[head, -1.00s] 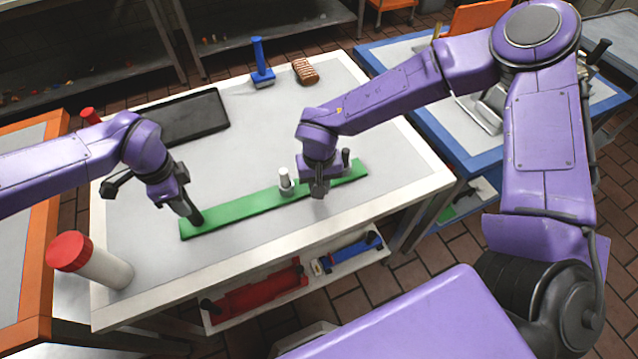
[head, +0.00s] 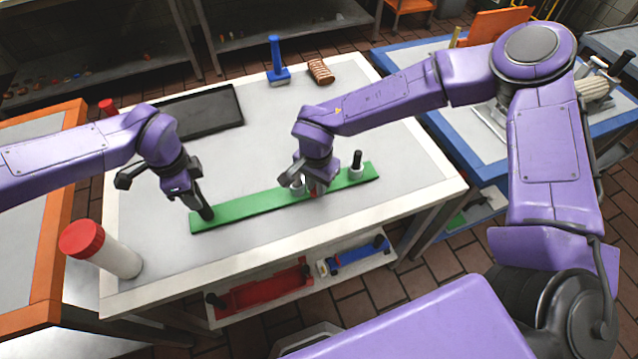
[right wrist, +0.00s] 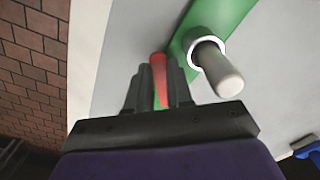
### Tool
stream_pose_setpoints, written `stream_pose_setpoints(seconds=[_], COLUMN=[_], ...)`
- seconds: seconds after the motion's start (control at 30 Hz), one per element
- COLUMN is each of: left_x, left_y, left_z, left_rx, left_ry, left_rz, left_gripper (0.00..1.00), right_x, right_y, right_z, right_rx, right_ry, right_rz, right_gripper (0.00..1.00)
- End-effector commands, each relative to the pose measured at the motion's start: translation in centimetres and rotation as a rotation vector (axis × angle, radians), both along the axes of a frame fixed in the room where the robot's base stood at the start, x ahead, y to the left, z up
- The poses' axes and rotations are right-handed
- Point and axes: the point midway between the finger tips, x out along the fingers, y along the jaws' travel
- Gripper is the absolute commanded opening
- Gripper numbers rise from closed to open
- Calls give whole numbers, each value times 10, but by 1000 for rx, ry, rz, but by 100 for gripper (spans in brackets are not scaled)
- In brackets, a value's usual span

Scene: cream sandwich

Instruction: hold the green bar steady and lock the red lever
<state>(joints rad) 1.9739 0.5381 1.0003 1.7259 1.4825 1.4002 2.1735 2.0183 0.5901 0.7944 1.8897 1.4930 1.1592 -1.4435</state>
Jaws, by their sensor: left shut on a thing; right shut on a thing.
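The green bar (head: 255,203) lies flat across the white table. My left gripper (head: 204,207) is shut at the bar's left end, on what looks like a dark handle standing there; its jaws are small and partly hidden. My right gripper (head: 312,191) is low over the bar, right of its middle. In the right wrist view its fingers (right wrist: 158,85) are shut on the red lever (right wrist: 158,68). Beside it, a white-tipped post (right wrist: 218,70) rises from a white collar on the bar. In the head view my right gripper mostly covers that post and the lever.
A dark post in a white collar (head: 356,167) stands near the bar's right end. Red and blue parts lie on the shelf below.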

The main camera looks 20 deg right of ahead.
Motion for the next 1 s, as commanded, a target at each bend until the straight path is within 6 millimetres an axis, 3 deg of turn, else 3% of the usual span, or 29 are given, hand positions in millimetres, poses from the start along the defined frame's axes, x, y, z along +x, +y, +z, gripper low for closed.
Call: stream_pose_setpoints(seconds=[0.53,0.57,0.6,0.63,0.87,1.0], left_x=[-1,-1,-1,-1,-1,-2], left_y=[0,0,0,0,-1,-1], left_z=[-2,-2,-2,-2,-1,-1], left_rx=[1,1,1,1,0,0], left_ry=[2,2,2,2,3,3], left_rz=[-2,-2,-2,-2,-5,-6], left_gripper=[0,0,0,0,0,0], right_x=[2,2,2,2,2,2], right_y=[3,3,3,2,2,2], right_z=[2,2,2,2,1,12], right_rx=[4,4,4,4,3,4], right_ry=[-4,-4,-3,-3,-4,-7], right_rz=[-19,-19,-19,-19,-19,-20], right_gripper=[0,30,43,47,47,47])
